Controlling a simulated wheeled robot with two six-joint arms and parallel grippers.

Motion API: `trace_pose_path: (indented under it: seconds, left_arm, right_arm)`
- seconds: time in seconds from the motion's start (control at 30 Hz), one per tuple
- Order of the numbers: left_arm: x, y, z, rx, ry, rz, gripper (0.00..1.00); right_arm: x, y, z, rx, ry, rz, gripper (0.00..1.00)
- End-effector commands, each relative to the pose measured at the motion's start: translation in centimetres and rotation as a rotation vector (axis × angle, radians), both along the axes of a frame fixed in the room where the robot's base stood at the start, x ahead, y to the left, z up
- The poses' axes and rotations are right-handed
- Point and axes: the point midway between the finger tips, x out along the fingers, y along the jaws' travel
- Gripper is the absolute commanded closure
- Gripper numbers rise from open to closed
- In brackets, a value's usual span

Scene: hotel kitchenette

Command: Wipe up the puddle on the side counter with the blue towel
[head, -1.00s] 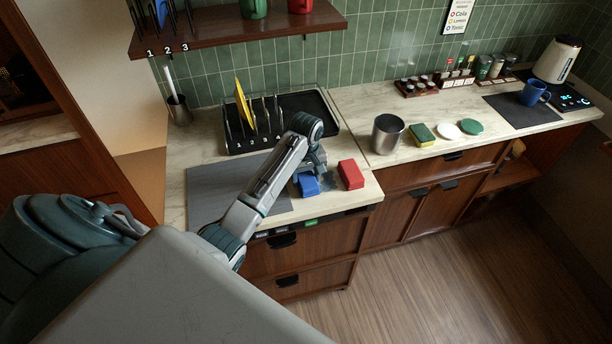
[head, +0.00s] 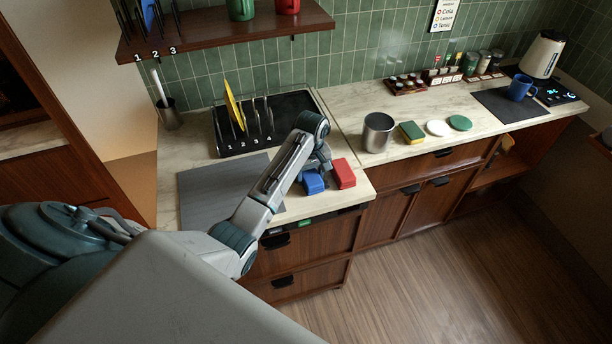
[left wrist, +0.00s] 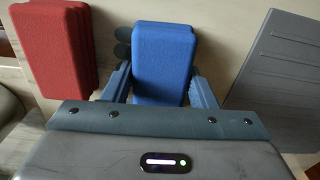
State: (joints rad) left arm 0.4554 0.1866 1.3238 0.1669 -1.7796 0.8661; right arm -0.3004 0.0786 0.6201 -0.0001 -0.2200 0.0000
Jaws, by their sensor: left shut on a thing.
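The blue towel (head: 312,182) is a folded block at the front of the side counter (head: 360,184), left of the red towel (head: 343,173). My left gripper (left wrist: 160,90) is shut on the blue towel, with a finger on each side of it; the towel also shows in the left wrist view (left wrist: 164,55). In the head view the towel appears to be on or just above the counter; I cannot tell which. I cannot make out the puddle now; the towel and gripper hide part of the counter there. My right gripper is not in view.
A grey mat (head: 215,190) lies left of the towel. A black rack with a yellow plate (head: 234,105) stands behind. A metal canister (head: 378,133) and a sponge (head: 412,132) stand on the right counter. The counter's front edge is close to the towel.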

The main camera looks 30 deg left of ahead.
Motion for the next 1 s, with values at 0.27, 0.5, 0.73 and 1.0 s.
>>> trace_pose_path:
  seconds: [0.27,0.5,0.73,1.0]
  left_arm:
    - [1.5,-1.4,-0.2,-0.001,0.001,-0.001,0.66]
    - [2.3,-2.1,-0.2,-0.002,-0.001,-0.001,0.66]
    - [3.7,-3.3,-0.4,-0.002,0.000,-0.001,0.66]
    - [4.4,-2.6,-0.5,0.000,0.000,0.000,0.66]
  right_arm:
    - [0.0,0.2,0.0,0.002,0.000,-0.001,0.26]
    - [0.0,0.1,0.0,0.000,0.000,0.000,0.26]
    - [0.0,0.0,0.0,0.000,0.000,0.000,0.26]
    - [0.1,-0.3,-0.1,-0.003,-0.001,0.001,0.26]
